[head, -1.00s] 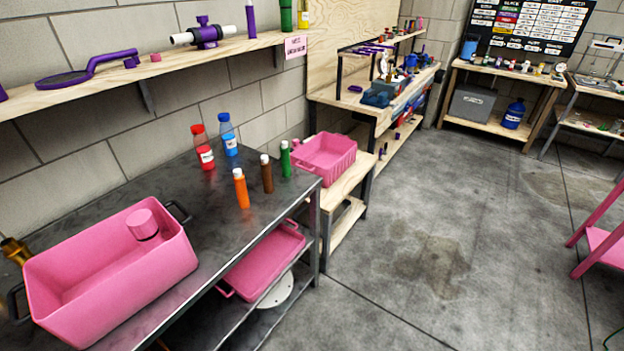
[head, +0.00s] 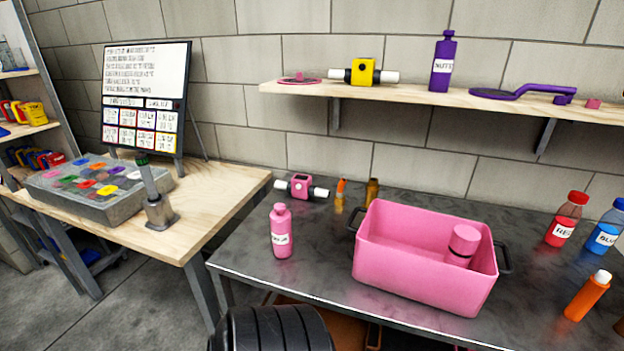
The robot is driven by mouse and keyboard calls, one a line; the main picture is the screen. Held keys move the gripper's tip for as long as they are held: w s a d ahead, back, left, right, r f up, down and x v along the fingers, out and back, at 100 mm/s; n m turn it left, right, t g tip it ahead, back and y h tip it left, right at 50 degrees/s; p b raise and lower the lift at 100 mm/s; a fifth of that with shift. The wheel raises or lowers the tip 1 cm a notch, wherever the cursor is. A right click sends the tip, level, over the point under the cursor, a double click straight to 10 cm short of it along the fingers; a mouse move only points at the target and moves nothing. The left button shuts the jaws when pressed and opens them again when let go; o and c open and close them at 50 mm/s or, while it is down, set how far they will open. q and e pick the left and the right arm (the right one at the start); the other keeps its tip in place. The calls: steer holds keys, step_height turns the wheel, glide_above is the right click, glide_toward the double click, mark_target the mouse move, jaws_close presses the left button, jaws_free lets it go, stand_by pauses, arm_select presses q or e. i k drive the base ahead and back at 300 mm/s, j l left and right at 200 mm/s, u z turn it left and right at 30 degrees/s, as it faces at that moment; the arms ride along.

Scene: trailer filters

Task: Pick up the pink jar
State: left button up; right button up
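A pink jar (head: 464,243), a short cylinder with a dark band near its lower part, is inside the pink bin (head: 420,283) on the dark metal table. It is at the right end of the bin, and the bin's front wall hides its bottom. A pink bottle (head: 281,232) with a white label stands upright on the table, left of the bin. Neither of my grippers is in view.
A wooden shelf (head: 430,96) overhangs behind. A wooden table (head: 210,195) stands left. A black ribbed object (head: 270,328) covers part of the table's front edge.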

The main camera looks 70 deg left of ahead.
mark_target(282, 232)
steer(key=u, duration=2.55)
